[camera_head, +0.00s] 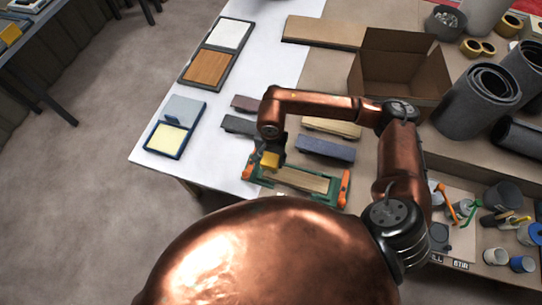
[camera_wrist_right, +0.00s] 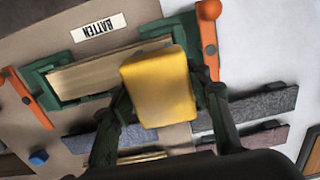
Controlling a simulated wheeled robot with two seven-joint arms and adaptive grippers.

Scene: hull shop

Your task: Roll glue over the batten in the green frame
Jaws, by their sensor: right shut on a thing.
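The green frame (camera_head: 318,193) lies on the bench, with an orange clamp handle at each end. It also shows in the right wrist view (camera_wrist_right: 40,75). The pale wooden batten (camera_head: 305,181) lies inside the frame, partly hidden in the right wrist view (camera_wrist_right: 85,77). My right gripper (camera_head: 272,152) is shut on a yellow, block-like glue roller (camera_wrist_right: 160,88), over the left end of the frame in the head view. I cannot tell whether the roller touches the batten. A blue tray (camera_head: 167,142) with a pale yellow pad lies to the left. My left gripper is not in view.
Grey and dark blocks (camera_head: 325,149) lie behind the frame. An open cardboard box (camera_head: 400,70) and dark rolls (camera_head: 478,100) stand at the right. A two-part tray (camera_head: 215,55) lies at the back left. White bench surface (camera_head: 275,60) is clear.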

